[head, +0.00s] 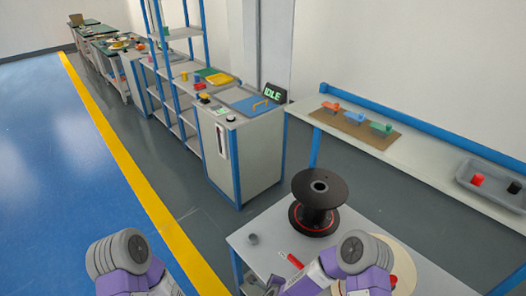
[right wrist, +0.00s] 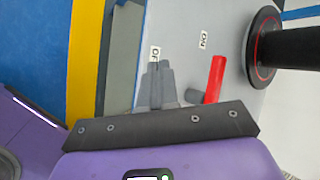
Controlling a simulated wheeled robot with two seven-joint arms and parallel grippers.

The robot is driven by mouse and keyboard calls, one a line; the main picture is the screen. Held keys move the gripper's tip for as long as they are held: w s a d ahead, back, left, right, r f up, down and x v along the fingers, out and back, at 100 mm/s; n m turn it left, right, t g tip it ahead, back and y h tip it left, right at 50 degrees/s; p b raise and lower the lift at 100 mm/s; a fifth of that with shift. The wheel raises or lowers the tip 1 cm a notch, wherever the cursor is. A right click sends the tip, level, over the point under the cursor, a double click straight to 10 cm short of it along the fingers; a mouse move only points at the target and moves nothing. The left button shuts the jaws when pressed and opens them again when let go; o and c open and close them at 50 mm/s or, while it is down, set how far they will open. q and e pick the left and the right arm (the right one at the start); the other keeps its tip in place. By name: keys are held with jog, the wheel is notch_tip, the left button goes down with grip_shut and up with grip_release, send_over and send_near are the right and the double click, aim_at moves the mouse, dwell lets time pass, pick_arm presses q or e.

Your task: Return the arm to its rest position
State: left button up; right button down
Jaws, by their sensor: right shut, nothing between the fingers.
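My right gripper (right wrist: 160,70) shows in the right wrist view with its two grey fingers together and nothing between them. It is over the grey table near the red lever (right wrist: 214,78), with a visible gap between fingers and lever. The lever also shows in the head view (head: 296,261), beside my right arm (head: 355,252). My left arm (head: 118,255) comes in at the bottom left of the head view. Its gripper is out of the picture.
A cabinet with an IDLE display (head: 272,94) stands behind. A wall shelf (head: 425,140) runs along the right. The blue floor (head: 60,150) at left is clear.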

jog(key=s+d+n+g+y, duration=0.1)
jog(key=s+d+n+g, duration=0.2)
jog(key=s+n, duration=0.6)
jog(key=s+d+f+n+g+y, duration=0.1)
jog(key=s+d+n+g+y, duration=0.1)
jog(key=s+n, duration=0.8)
jog(key=shift+s+d+f+g, duration=0.25)
jog(key=shift+s+d+g, duration=0.35)
jog(key=shift+d+g, duration=0.4)
jog(key=shift+a, duration=0.1)
